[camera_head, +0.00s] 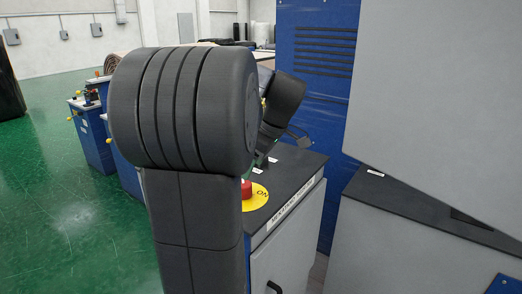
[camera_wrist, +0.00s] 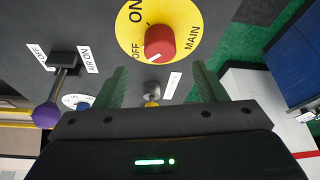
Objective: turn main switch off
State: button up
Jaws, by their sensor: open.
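The main switch is a red knob (camera_wrist: 160,42) on a yellow disc (camera_wrist: 187,22) marked ON, OFF and MAIN, in the upper middle of the wrist view. A small pale mark shows at the knob's lower left edge; I cannot tell its setting for sure. In the head view the red knob (camera_head: 246,187) and yellow disc (camera_head: 257,200) are partly hidden behind my arm. My gripper (camera_wrist: 159,70) is open and empty. Its two dark green fingers stand left and right below the knob in the wrist view, apart from it. My arm mostly hides the gripper in the head view.
A black lever with a purple ball (camera_wrist: 46,115) stands by the OFF and ON AIR labels at left. A small metal and yellow control (camera_wrist: 152,92) shows between the fingers. A blue machine panel (camera_head: 318,60) rises behind the dark-topped cabinet (camera_head: 287,225).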

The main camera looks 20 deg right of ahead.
jog(key=v, duration=0.5)
jog(key=shift+d+r, duration=0.1)
jog(key=shift+r, duration=0.15)
jog(key=x, duration=1.4)
jog(key=shift+p, duration=0.35)
jog(key=shift+r, duration=0.1)
